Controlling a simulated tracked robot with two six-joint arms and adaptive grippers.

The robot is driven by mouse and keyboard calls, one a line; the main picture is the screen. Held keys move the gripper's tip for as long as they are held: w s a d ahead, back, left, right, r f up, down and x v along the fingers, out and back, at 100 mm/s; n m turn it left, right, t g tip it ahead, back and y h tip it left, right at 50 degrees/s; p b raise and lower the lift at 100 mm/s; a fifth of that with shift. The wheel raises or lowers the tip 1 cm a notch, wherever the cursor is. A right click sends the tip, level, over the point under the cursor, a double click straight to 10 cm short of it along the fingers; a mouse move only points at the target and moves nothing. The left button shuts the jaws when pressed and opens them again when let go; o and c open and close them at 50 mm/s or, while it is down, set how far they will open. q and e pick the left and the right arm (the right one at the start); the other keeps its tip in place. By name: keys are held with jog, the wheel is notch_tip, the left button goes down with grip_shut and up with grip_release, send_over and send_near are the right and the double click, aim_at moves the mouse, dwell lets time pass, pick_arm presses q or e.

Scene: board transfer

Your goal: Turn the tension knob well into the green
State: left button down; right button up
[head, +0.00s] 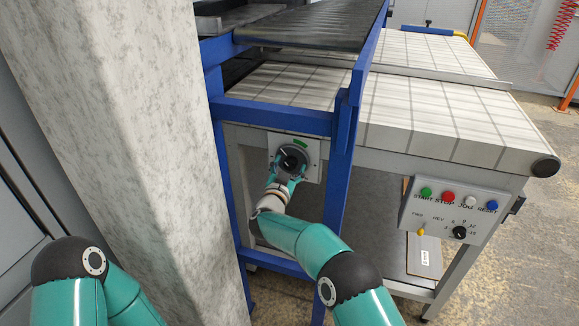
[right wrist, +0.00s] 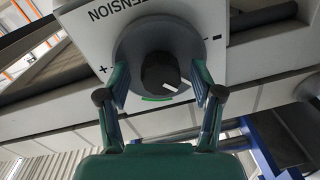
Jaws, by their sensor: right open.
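The tension knob (right wrist: 160,72) is black with a white pointer mark, on a grey round dial (right wrist: 160,40) on a white plate marked TENSION, plus and minus. In the right wrist view a green arc (right wrist: 156,98) lies along the dial's lower edge. The pointer slants down and right, toward the minus-side end of the arc. My right gripper (right wrist: 160,84) is open, one finger on each side of the knob, with gaps visible. In the head view my right gripper (head: 290,168) is at the knob plate (head: 312,160), partly covering the dial. My left gripper is out of view.
A control box (head: 455,212) with buttons hangs at right. A concrete pillar (head: 120,130) stands left of the knob.

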jog(key=c, duration=1)
jog(key=shift+d, duration=0.3)
jog(key=shift+c, duration=0.7)
jog(key=shift+a, duration=0.15)
jog(key=shift+a+f, duration=0.1)
jog(key=m+b, duration=0.2)
jog(key=b, duration=0.1)
jog(key=shift+f, duration=0.2)
jog(key=m+b, duration=0.4)
jog(key=m, duration=0.1)
jog(key=shift+f, duration=0.1)
jog(key=m+b, duration=0.3)
jog(key=shift+m+h+b, duration=0.4)
jog(key=shift+m+b, duration=0.15)
jog(key=shift+m, duration=0.55)
